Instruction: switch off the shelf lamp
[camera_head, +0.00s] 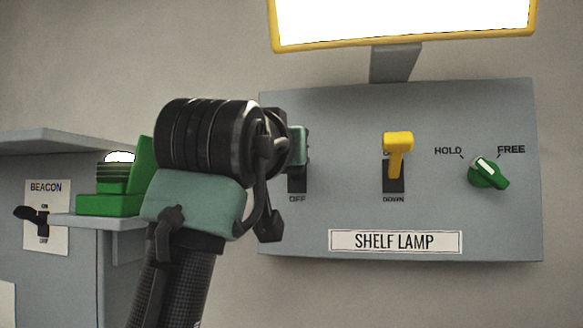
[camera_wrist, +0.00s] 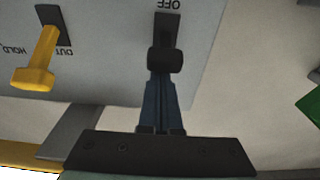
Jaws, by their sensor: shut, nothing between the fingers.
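The shelf lamp (camera_head: 405,18) glows white in its yellow frame above a grey panel (camera_head: 350,110). Its frame edge also shows at the bottom left of the wrist view (camera_wrist: 25,155). A black-knobbed lever (camera_wrist: 165,60) stands at the slot end away from the OFF label, seen upside down in the wrist view. My gripper (camera_wrist: 163,78) is shut and empty, its fingertips right by this knob; whether they touch it I cannot tell. In the head view my wrist hides the lever and fingertips; only the slot's lower end (camera_head: 297,186) shows above OFF.
A yellow lever (camera_head: 398,150) stands up in the DOWN-labelled slot to the right, close beside my gripper. A green HOLD/FREE knob (camera_head: 487,174) sits farther right. At left are a green beacon (camera_head: 113,190) and its BEACON switch (camera_head: 35,217) on a grey cabinet.

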